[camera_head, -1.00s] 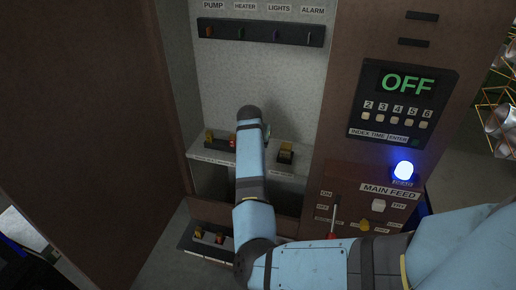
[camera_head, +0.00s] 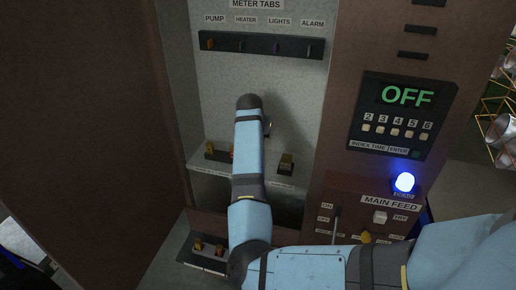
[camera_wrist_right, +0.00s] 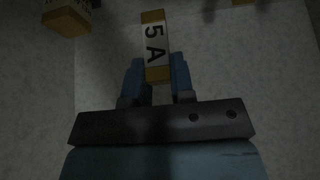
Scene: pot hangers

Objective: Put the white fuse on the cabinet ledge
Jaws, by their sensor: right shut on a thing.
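In the right wrist view my right gripper (camera_wrist_right: 160,82) is shut on a fuse (camera_wrist_right: 153,42) with yellow-orange ends and a white label reading "5 A". In the head view my right arm reaches into the cabinet, and its forearm hides most of the gripper; only a small yellowish and green bit shows beside the arm's tip. The gripper is above the cabinet ledge (camera_head: 264,179), which has labels on its front edge. A yellow block in a dark holder (camera_head: 286,164) stands at the ledge's right. Another holder (camera_head: 212,152) with yellow and red pieces is at its left. My left gripper is not in view.
A dark METER TABS strip (camera_head: 262,45) runs across the back wall above. A lower tray (camera_head: 205,252) holds yellow and red pieces. The OFF panel (camera_head: 403,115), blue lamp (camera_head: 404,182) and MAIN FEED panel are at right. A brown door (camera_head: 80,110) is at left.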

